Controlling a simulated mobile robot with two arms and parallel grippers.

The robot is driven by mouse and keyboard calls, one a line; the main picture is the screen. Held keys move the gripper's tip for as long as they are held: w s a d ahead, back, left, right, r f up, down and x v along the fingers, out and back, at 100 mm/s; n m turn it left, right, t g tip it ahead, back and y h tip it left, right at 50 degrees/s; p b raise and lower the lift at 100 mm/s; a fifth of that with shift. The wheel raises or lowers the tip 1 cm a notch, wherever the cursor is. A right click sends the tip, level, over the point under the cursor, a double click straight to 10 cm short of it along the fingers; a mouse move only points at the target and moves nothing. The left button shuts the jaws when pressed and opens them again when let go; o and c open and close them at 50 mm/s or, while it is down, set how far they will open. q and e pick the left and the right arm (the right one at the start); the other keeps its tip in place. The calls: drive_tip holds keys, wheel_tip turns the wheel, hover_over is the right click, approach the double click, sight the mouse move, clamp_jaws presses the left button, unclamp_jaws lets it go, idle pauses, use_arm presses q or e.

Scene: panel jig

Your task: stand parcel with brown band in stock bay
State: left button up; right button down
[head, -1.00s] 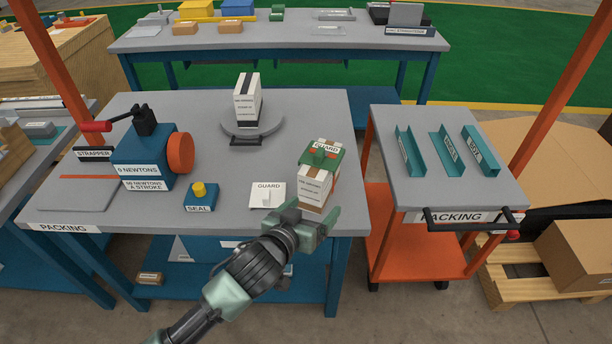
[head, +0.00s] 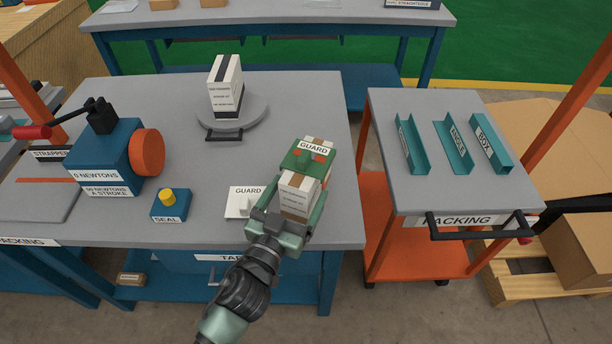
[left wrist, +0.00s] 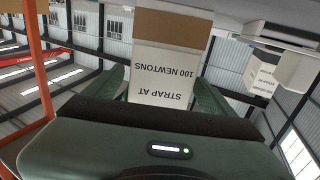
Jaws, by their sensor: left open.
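The parcel with brown band (head: 297,194) is a white printed box standing near the front right of the packing table. A green guard (head: 306,156) with red parts sits on it. My left gripper (head: 290,228) is open, with a finger on either side of the parcel's near end. In the left wrist view the parcel (left wrist: 165,60) shows its brown band and printed label between the open fingers (left wrist: 165,95). Whether the fingers touch it, I cannot tell. A second white parcel with a black band (head: 224,88) stands on the round turntable (head: 256,112). No stock bay can be made out. My right gripper is not in view.
The blue strapper (head: 101,150) with an orange wheel and the SEAL button (head: 168,203) stand to the left. A trolley (head: 450,195) with teal channels stands right, across a gap.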

use_arm(q)
drive_tip(key=x, duration=0.5)
drive_tip(key=shift+f+p, duration=0.3)
drive_tip(key=shift+w+d, duration=0.15)
drive_tip(key=shift+w, duration=0.2)
clamp_jaws()
drive_tip(key=shift+r, duration=0.1)
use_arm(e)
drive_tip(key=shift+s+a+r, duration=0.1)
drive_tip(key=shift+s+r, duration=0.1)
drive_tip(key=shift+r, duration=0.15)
